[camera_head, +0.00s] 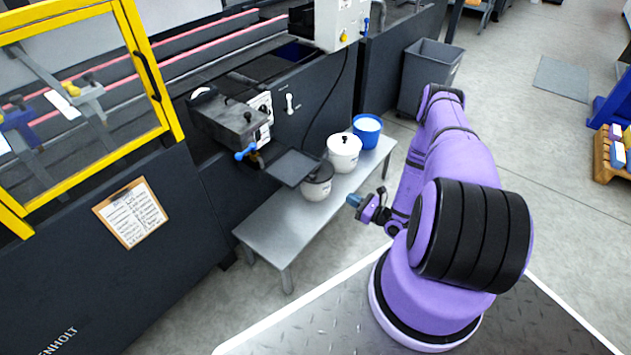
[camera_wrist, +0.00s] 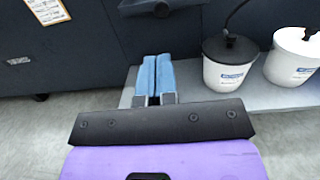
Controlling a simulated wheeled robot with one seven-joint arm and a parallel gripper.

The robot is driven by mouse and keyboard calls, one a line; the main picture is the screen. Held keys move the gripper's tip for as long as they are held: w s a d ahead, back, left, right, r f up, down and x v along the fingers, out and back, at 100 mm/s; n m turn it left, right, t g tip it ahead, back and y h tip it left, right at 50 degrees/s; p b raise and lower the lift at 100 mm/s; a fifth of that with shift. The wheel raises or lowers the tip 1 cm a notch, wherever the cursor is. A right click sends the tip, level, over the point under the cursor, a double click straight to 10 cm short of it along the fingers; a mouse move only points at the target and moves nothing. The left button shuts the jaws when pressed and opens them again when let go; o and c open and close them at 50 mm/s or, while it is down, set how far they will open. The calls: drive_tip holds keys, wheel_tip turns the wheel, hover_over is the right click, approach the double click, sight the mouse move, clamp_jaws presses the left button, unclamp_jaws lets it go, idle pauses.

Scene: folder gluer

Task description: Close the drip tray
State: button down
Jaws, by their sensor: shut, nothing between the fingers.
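The drip tray (camera_head: 293,167) is a flat dark grey plate. In the head view it sticks out from the machine front below the glue unit, over the bench and beside the black-lidded pot.
A grey bench (camera_head: 262,232) carries a black-lidded pot (camera_head: 317,184), a white pot (camera_head: 344,152) and a blue bucket (camera_head: 367,130). The glue unit (camera_head: 232,120) with a blue-handled valve (camera_head: 246,153) sits above the tray. A clipboard (camera_head: 131,212) hangs at the left. The bench's near left end is clear.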

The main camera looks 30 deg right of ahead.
approach(290, 166)
drive_tip(key=s, duration=0.1)
drive_tip(key=s+d, duration=0.1)
drive_tip(key=s, duration=0.1)
drive_tip(key=s+r, duration=0.1)
drive_tip(key=s, duration=0.1)
drive_tip(key=shift+d, duration=0.2)
drive_tip(key=shift+w, duration=0.1)
drive_tip(key=shift+w+a, duration=0.15)
drive_tip(key=shift+w, duration=0.15)
drive_tip(key=x, duration=0.9)
drive_tip(key=f+x, duration=0.1)
drive_tip(key=x, duration=0.4)
drive_tip(key=shift+w, duration=0.25)
drive_tip(key=shift+w+r, duration=0.2)
drive_tip(key=shift+w, duration=0.05)
